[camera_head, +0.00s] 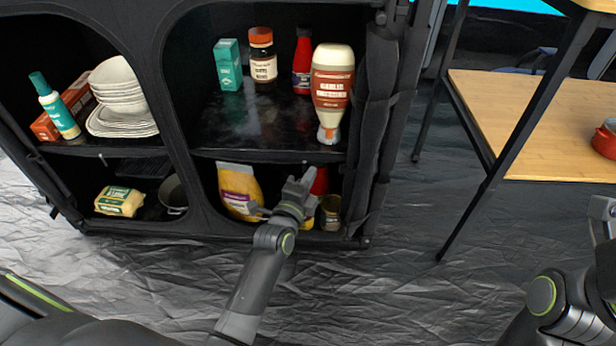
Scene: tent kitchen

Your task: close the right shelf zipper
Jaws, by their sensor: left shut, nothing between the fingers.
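A black fabric shelf unit (186,160) stands ahead, its right section open and its contents in plain view. The rolled fabric flap (378,100) hangs along the right edge of that opening. I cannot make out the zipper pull. My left gripper (300,183) is shut and empty, in front of the lower right compartment, left of the flap and apart from it. It partly hides the items behind it. My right gripper (603,208) shows only in part at the right edge; its fingers cannot be judged.
The upper right shelf holds a garlic sauce bottle (332,90), a brown jar (262,58), a red bottle (303,62) and a teal box (228,64). A yellow bag (240,190) sits below. A wooden table (540,120) with a red pot (606,140) stands right.

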